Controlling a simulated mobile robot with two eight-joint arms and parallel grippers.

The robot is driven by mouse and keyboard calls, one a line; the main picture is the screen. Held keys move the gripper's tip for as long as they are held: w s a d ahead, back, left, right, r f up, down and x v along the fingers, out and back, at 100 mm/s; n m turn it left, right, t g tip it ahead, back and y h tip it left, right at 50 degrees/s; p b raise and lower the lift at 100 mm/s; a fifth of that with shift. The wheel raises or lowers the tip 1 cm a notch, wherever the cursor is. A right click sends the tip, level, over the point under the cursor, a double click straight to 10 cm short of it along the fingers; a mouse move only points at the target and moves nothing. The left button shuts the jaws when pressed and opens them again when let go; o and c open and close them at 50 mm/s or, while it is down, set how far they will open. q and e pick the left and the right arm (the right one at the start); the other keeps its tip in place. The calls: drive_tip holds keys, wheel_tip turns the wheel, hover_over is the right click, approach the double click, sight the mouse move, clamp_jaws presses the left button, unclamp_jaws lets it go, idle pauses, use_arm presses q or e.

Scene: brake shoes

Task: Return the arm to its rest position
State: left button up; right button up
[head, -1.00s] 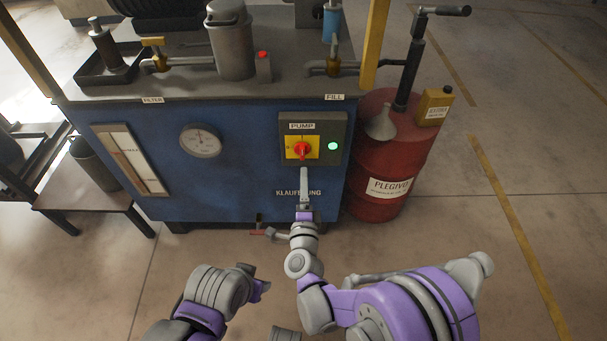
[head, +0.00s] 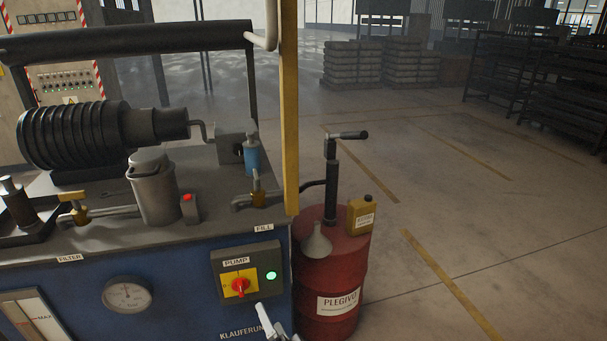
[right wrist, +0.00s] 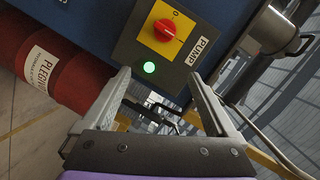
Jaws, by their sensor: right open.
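My right gripper (head: 268,318) shows at the bottom edge of the head view, just below the pump switch box (head: 262,262). In the right wrist view the gripper (right wrist: 158,76) has its two fingers spread, with nothing between them. The red pump knob (head: 240,286) on its yellow plate is ahead of the fingers and apart from them; it also shows in the right wrist view (right wrist: 165,30). The green lamp (head: 271,275) beside it is lit. Most of my right arm is below the head view. My left gripper is out of view.
The blue machine cabinet (head: 190,275) fills the left, with a gauge (head: 127,294) on its front. A red drum (head: 335,262) with a hand pump, funnel and yellow canister (head: 360,214) stands right of it. Open floor (head: 480,200) lies further right.

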drive_tip(key=s+d+f+n+g+h, duration=0.25)
drive_tip(key=s+d+n+g, duration=0.2)
drive_tip(key=s+d, duration=0.85)
drive_tip(key=s+d+f+n+g+h, duration=0.2)
drive_tip(key=s+d+n+g+h, duration=0.3)
drive_tip(key=s+d, duration=0.8)
use_arm(q)
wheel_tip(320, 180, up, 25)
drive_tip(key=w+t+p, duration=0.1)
drive_tip(key=p, duration=2)
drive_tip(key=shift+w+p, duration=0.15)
drive_tip(key=shift+p, duration=0.25)
use_arm(e)
wheel_tip(320, 180, up, 24)
drive_tip(key=w+m, duration=0.1)
drive_tip(key=shift+w+a+t+y, duration=0.35)
drive_tip(key=shift+a+y, duration=0.05)
drive_tip(key=shift+y, duration=0.05)
drive_tip(key=shift+m, duration=0.25)
